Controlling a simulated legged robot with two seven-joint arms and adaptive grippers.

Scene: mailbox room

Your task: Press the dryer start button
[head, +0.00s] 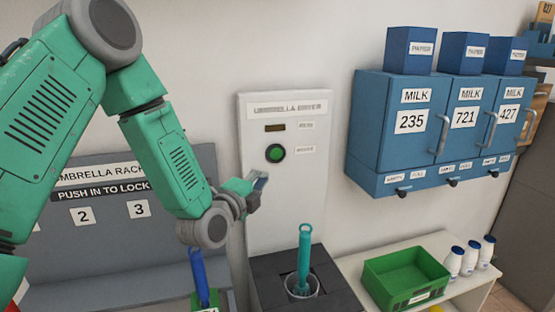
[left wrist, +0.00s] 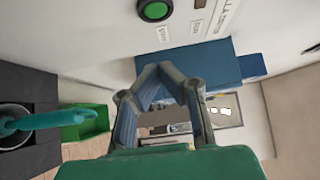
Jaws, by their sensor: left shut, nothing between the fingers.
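The white umbrella dryer panel (head: 286,205) stands against the wall in the middle of the head view. Its round green button (head: 275,153) has a dark ring and sits below a small dark display. The button also shows at the top of the left wrist view (left wrist: 155,10). My left gripper (head: 262,180) is shut and empty, just below and left of the button in the head view. Its fingertips also show in the left wrist view (left wrist: 160,70), below the button and apart from it. A teal umbrella (head: 304,250) stands upright in the dryer's round holder. My right gripper is out of view.
The grey umbrella rack (head: 110,250) is at left, with a blue umbrella (head: 199,278) near my arm. Blue milk boxes (head: 400,155) hang at right. Below them, a green crate (head: 374,270) and several white bottles stand on a shelf (head: 350,264).

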